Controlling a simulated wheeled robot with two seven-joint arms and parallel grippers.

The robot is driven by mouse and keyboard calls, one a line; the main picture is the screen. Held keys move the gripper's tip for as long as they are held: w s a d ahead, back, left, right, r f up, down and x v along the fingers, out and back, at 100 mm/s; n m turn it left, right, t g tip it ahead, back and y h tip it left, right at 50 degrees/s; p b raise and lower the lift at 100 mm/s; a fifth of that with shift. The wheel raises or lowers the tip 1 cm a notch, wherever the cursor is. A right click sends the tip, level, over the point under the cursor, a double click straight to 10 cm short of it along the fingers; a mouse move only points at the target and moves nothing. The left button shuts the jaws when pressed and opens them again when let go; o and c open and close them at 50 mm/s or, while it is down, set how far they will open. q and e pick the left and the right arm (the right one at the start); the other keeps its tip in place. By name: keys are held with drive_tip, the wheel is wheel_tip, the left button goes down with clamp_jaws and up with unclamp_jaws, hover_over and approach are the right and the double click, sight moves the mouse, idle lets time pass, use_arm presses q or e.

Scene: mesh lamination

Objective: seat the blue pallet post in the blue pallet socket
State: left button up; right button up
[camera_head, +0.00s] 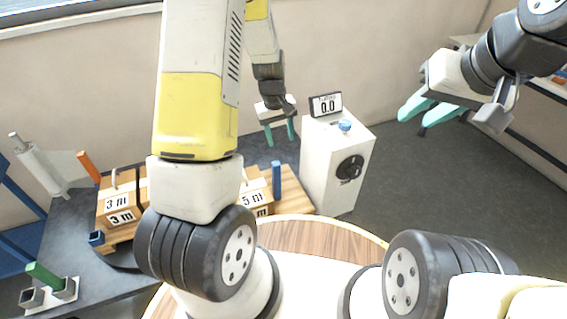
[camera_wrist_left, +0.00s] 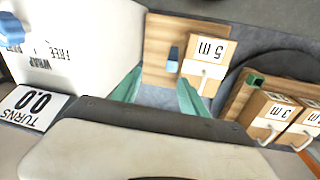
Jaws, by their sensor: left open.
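The blue pallet post (camera_head: 276,178) stands upright on the right wooden pallet, beside the 5 m box; it also shows in the left wrist view (camera_wrist_left: 174,54). A small dark-blue square socket (camera_head: 97,238) shows at the near left corner of the left pallet in the head view. My left gripper (camera_head: 279,132) is open and empty, above and beyond the blue post; its two teal fingers (camera_wrist_left: 158,92) are spread in the left wrist view. My right gripper (camera_head: 428,112) is open and empty, high at the right.
A white machine (camera_head: 335,185) with a counter display reading 0.0 stands right of the post. The left pallet carries 3 m boxes (camera_head: 118,210), an orange post (camera_head: 88,166) and a green socket (camera_wrist_left: 255,80). My left arm hides the middle.

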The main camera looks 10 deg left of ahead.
sight(276, 164)
use_arm(q)
drive_tip(key=shift+n+g+y, duration=0.5)
drive_tip(key=shift+n+g, duration=0.1)
drive_tip(key=f, duration=0.4)
drive_tip(key=a+f, duration=0.1)
drive_tip(key=f, duration=0.8)
drive_tip(key=shift+w+a, duration=0.2)
drive_tip(key=shift+a, duration=0.1)
wheel_tip(276, 164, down, 8)
drive_tip(key=shift+w+a+r, duration=0.1)
clamp_jaws()
